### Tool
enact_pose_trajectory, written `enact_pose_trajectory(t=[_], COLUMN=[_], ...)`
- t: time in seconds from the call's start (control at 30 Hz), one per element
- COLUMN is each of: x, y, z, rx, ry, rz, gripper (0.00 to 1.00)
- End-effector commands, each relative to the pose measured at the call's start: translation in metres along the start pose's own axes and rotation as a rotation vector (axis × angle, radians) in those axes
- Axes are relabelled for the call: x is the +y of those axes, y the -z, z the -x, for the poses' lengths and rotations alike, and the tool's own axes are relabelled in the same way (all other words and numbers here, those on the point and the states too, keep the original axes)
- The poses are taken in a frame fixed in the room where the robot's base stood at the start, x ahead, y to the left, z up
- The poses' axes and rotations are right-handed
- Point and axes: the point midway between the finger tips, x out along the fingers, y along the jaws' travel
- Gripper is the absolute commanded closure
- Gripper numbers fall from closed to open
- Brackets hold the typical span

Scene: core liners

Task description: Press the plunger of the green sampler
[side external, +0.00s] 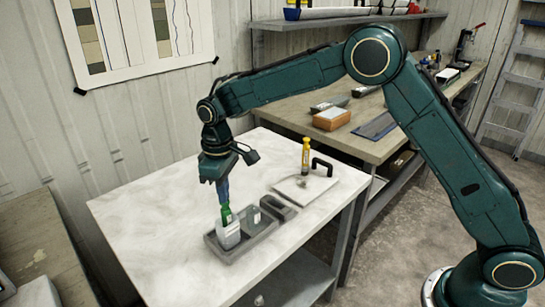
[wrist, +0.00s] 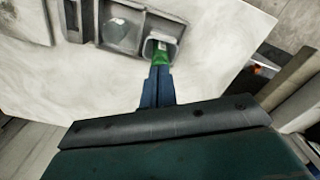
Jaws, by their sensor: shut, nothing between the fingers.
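The green sampler (side external: 226,215) stands upright in the near-left pocket of a grey tray (side external: 253,246) on the white table. In the wrist view the green sampler (wrist: 160,57) shows just beyond my fingertips. My gripper (side external: 223,200) points down with its blue fingers shut and empty, directly above the sampler. In the wrist view my gripper (wrist: 159,70) has its fingertips at the sampler's top and hides most of it. I cannot tell whether they touch it, and the plunger is not distinctly visible.
Other tray pockets hold a greyish-green piece (side external: 252,215) and a dark piece. A white board (side external: 290,190) with a yellow-topped tool (side external: 306,155) and a black handle (side external: 322,166) lies behind to the right. The white table (side external: 150,240) is clear at left.

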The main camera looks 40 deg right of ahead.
Motion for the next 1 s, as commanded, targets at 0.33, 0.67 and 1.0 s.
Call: enact_pose_trajectory(t=[0.33, 0.67, 1.0], x=[-0.0004, -0.0005, -0.0005], y=[-0.0016, -0.0018, -0.0020], z=[-0.0065, -0.0098, -0.0130], rx=[-0.008, -0.009, -0.010], ry=[0.002, 0.002, 0.002], rz=[0.000, 0.000, 0.000], gripper=[1.00, 1.00, 1.00])
